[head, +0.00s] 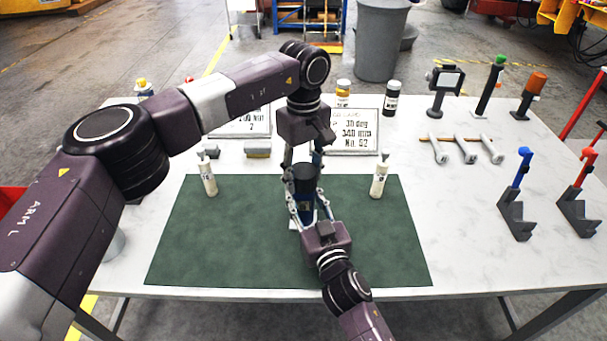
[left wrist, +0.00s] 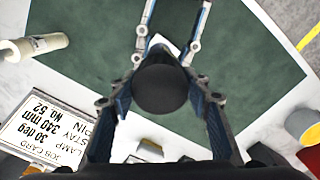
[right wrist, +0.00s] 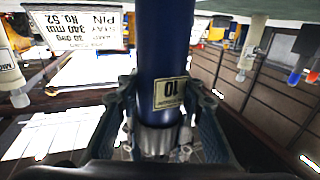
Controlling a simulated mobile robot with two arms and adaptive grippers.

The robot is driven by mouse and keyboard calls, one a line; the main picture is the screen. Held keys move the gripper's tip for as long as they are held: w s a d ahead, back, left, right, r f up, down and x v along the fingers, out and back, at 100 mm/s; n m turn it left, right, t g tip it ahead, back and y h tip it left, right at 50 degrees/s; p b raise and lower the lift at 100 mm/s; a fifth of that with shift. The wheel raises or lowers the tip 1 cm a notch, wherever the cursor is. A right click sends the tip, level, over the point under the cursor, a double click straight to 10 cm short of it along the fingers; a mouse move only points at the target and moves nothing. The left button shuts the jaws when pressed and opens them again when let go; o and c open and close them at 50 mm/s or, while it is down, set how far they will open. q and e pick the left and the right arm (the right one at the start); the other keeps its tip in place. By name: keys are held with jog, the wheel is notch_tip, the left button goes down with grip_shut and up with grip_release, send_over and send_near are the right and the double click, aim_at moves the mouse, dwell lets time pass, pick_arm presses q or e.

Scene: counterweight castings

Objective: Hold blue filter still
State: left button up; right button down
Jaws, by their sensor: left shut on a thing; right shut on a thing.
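The blue filter (head: 305,207) stands upright over the green mat (head: 230,240), with a dark round top. In the right wrist view it is a dark blue cylinder (right wrist: 166,45) with a pale label reading 10. My left gripper (head: 303,158) reaches down from above and is shut on its upper end; the left wrist view shows the dark top (left wrist: 160,85) between the fingers. My right gripper (head: 303,214) comes from the near side and is shut around its lower part. The fingers hide parts of the filter, and I cannot tell clearly whether its base touches the mat.
White bottles stand at the mat's left (head: 209,178) and right (head: 378,180). Job cards (head: 354,132), jars and grey blocks lie behind. Tools on stands (head: 517,215) and pale-handled tools (head: 465,150) are on the right. The mat's front left and front right are clear.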

pick_arm(q)
jog(key=n, duration=0.5)
jog(key=shift+n, duration=0.3)
pick_arm(e)
jog(key=shift+r, duration=0.15)
pick_arm(q)
jog(key=n, duration=1.9)
jog(key=shift+r, duration=0.1)
jog(key=n, duration=0.9)
jog(key=shift+w, duration=0.1)
jog(key=n, duration=0.8)
jog(key=shift+n, duration=0.3)
